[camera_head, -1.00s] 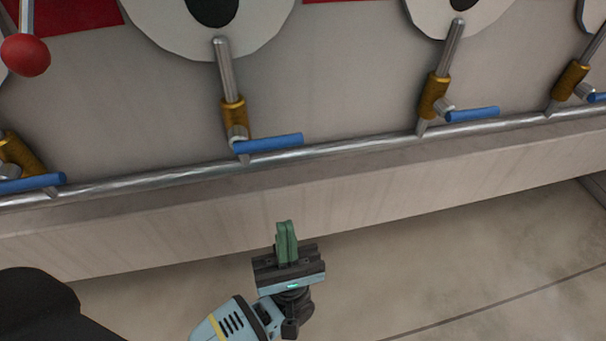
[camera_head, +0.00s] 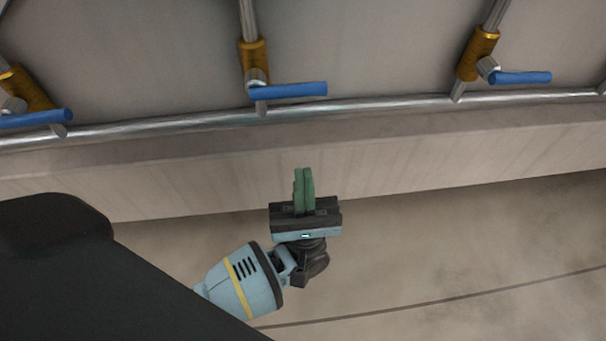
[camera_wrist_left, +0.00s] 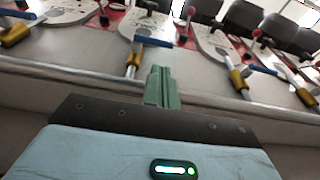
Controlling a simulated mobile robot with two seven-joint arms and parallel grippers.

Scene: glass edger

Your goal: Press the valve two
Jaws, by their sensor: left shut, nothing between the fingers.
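Several valves with blue lever handles and brass bodies sit in a row along a metal pipe. In the head view one blue handle (camera_head: 288,90) is at the top middle, one (camera_head: 520,77) at the right and one (camera_head: 35,118) at the left. I cannot tell by marking which is valve two. My left gripper (camera_head: 304,172) has green fingers, shut and empty, pointing up the picture, below the middle handle and apart from it. In the left wrist view the fingers (camera_wrist_left: 161,78) show below a blue handle (camera_wrist_left: 152,41) and its brass body (camera_wrist_left: 133,62). My right gripper is not in view.
The metal pipe (camera_head: 190,122) runs across the machine's front, above a pale ledge (camera_head: 400,150). Bare floor (camera_head: 450,260) lies below. In the left wrist view, red-knobbed levers (camera_wrist_left: 104,18) stand beyond the valves. The space between fingers and handles looks clear.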

